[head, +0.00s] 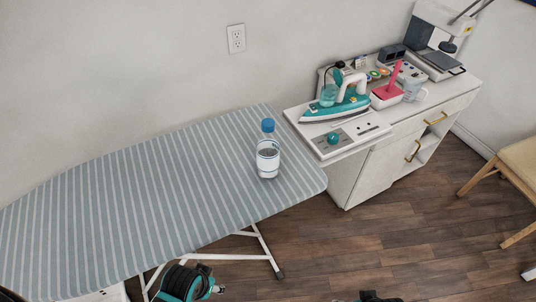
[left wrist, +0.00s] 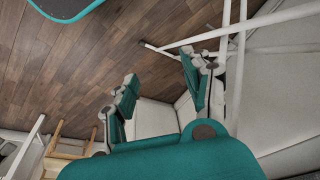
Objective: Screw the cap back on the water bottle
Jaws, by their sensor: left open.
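The clear water bottle (head: 268,160) stands upright near the right end of the striped ironing board. Part of my teal and black left arm shows at the bottom of the head view, below the board and well away from the bottle. A small dark piece at the bottom edge may be my right gripper; its fingers are not readable.
The ironing board (head: 120,200) is otherwise clear. A wooden chair (head: 515,165) stands at far right.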

